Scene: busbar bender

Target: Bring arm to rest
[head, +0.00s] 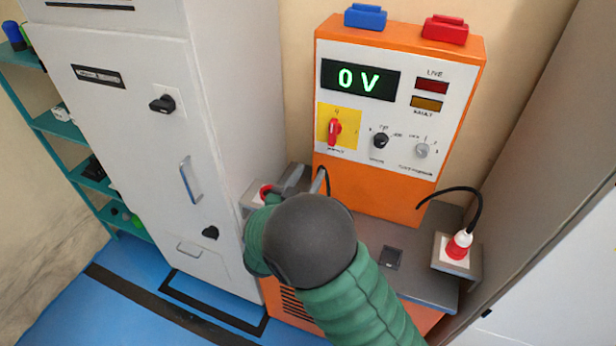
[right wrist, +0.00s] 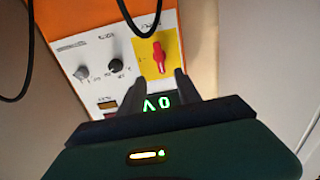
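My right arm, in a green sleeve with a dark grey joint, reaches up from the bottom of the head view. It hides much of my right gripper (head: 305,182), which is in front of the lower part of the orange machine (head: 378,180). In the right wrist view the two dark fingers of this gripper (right wrist: 148,80) stand apart with nothing held between them. The machine's display (head: 360,80) reads 0 V. A red rotary switch (head: 335,131) on a yellow plate is above the gripper; it also shows beyond the fingers in the right wrist view (right wrist: 159,57). My left gripper is not in view.
A grey cabinet (head: 140,120) with a handle stands at left, a teal shelf (head: 62,128) beyond it. A red-and-white plug (head: 459,245) with a black cable sits at right. Blue (head: 366,15) and red (head: 445,29) blocks top the machine. A grey panel (head: 560,150) bounds the right.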

